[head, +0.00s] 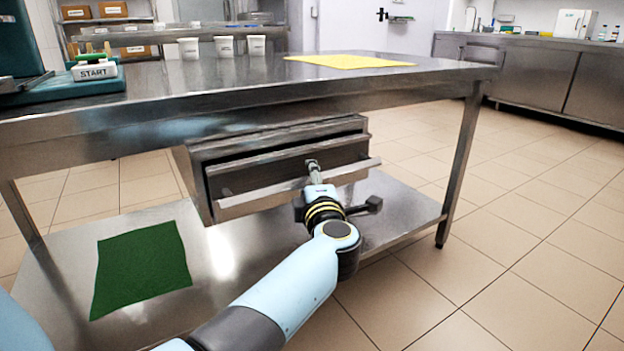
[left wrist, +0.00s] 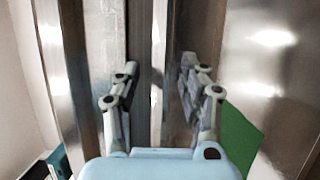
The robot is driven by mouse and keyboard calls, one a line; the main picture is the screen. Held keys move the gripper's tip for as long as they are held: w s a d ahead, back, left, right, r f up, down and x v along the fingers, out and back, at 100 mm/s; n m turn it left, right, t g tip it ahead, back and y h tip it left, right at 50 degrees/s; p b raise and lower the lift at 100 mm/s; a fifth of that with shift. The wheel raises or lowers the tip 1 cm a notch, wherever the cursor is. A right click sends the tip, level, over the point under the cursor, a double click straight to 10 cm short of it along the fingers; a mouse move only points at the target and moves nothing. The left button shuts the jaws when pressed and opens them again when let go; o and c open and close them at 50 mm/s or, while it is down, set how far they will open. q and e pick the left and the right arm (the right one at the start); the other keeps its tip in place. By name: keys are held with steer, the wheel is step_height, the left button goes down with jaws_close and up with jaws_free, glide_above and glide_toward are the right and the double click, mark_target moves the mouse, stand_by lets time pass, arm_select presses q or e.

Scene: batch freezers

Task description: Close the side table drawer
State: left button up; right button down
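The side table drawer (head: 240,176) hangs under the steel table, and its front stands out a little from its housing. A long pale bar (head: 255,194), seemingly its handle, runs along the front. My right gripper is not in view.
The steel table top (head: 225,75) is above my gripper, and a lower shelf (head: 215,250) with a green cloth (head: 140,265) is below. White cups (head: 225,47) and a yellow cloth (head: 350,61) lie on top. A table leg (head: 460,165) stands right of the drawer. Tiled floor is clear.

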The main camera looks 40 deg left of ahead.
mark_target(301, 171)
arm_select(q)
jaws_close()
